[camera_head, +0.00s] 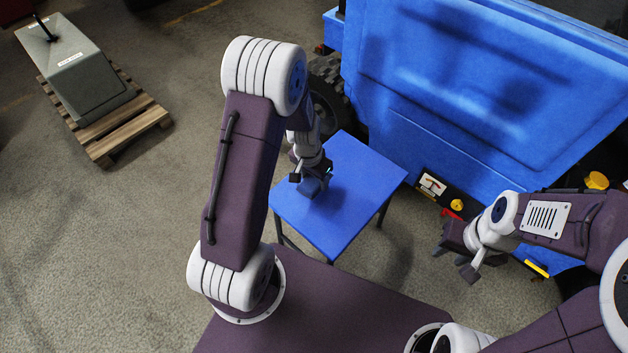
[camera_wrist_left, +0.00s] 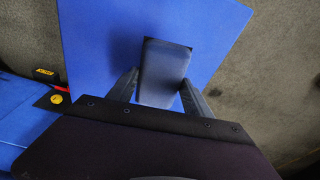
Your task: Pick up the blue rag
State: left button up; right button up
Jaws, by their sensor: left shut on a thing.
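The blue rag (camera_head: 311,188) shows as a small dark blue piece at my left gripper (camera_head: 312,178), over the small blue table (camera_head: 362,178). In the left wrist view the rag (camera_wrist_left: 164,72) is a dark blue-grey rectangle with dark corners, between the two fingers. My left gripper is shut on it. I cannot tell whether the rag still touches the tabletop. My right gripper (camera_head: 455,260) is open and empty, to the right of the table.
A large blue machine (camera_head: 480,90) with a black wheel stands behind and right of the table. A grey counterweight block (camera_head: 85,80) sits on a wooden pallet (camera_head: 130,130) at the far left.

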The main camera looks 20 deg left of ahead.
pick_arm(q)
jog(key=w+d+r+p, duration=0.4)
jog(key=w+d+r, duration=0.2)
jog(key=w+d, duration=0.2)
jog(key=shift+w+r, duration=0.15)
jog(key=shift+r, duration=0.25)
